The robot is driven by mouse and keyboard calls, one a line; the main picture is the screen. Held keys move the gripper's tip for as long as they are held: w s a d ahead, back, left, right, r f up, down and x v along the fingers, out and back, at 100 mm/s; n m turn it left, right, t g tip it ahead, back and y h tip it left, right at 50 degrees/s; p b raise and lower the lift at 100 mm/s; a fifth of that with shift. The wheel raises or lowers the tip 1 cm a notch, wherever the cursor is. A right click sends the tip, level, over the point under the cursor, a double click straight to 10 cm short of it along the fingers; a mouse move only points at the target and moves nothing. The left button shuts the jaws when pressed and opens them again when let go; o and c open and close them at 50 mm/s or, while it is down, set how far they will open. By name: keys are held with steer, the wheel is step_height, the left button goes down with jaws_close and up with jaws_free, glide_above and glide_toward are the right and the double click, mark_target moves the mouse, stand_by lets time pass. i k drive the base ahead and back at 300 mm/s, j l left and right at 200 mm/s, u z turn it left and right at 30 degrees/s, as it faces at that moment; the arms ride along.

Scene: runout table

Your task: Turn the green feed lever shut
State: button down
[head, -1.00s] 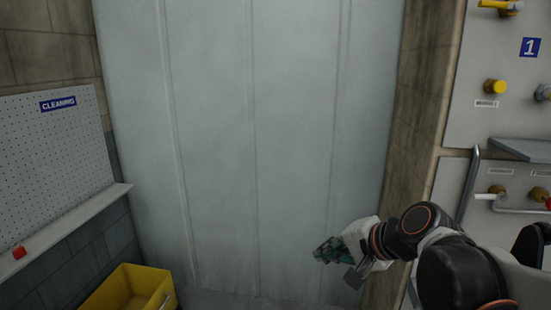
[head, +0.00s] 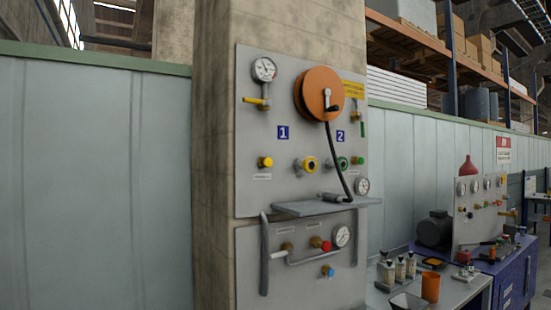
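No lever that I can clearly tell as the green feed lever shows in the head view. On the upper grey panel (head: 250,195), a small green knob (head: 358,160) sits at the right, beside a green-ringed fitting (head: 342,163). A yellow lever (head: 256,101) lies roughly level below the upper left gauge (head: 264,69). Another small handle at the right, under a yellow sign (head: 353,90), is too small to tell its colour or position. My gripper and arm are out of view.
An orange hose reel (head: 318,94) hangs on the panel, its black hose running down to a grey shelf (head: 325,205) that juts out. A lower panel (head: 250,290) has red and blue knobs and a gauge. A bench with bottles and an orange cup (head: 430,287) stands at right.

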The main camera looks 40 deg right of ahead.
mark_target(360, 115)
steer(key=z, duration=0.45)
steer(key=l+z, duration=0.1)
steer(key=z, duration=0.4)
steer(key=i+z, duration=0.1)
steer(key=z, duration=0.85)
steer(key=i, duration=0.1)
